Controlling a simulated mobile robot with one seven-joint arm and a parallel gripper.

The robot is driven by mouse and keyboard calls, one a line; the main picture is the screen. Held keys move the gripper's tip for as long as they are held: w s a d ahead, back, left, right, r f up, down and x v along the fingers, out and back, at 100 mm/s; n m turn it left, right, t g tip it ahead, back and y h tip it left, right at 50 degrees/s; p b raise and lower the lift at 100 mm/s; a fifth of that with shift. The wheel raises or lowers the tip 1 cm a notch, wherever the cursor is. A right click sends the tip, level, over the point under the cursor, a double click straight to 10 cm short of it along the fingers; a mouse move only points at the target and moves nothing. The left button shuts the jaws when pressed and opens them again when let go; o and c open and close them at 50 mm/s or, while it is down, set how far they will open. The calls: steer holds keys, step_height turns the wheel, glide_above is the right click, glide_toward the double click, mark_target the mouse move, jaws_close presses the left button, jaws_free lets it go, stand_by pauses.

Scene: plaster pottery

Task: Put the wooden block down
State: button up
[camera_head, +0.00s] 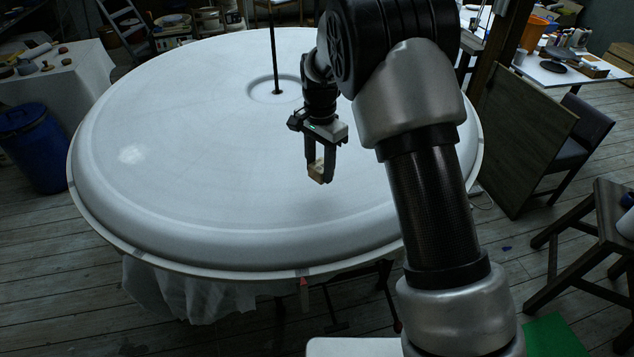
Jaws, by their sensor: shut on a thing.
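The wooden block (317,172) is small and light tan. It is between the fingertips of my gripper (320,168), which is shut on it and points down. The block is over the front-right part of a large round white plaster disc (190,175). I cannot tell whether the block touches the disc or hangs just above it. My arm comes in from the lower right and covers the right part of the disc.
A thin dark rod (273,50) stands upright at the disc's centre. The disc's left and front surface is clear. A blue barrel (32,147) stands at the left. A dark chair (580,135) and a wooden stool (590,245) stand at the right.

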mark_target(320, 197)
steer(key=shift+f, duration=3.55)
steer(key=shift+f, duration=0.25)
steer(key=o, duration=1.1)
steer(key=shift+r, duration=0.1)
steer(key=shift+c, duration=0.2)
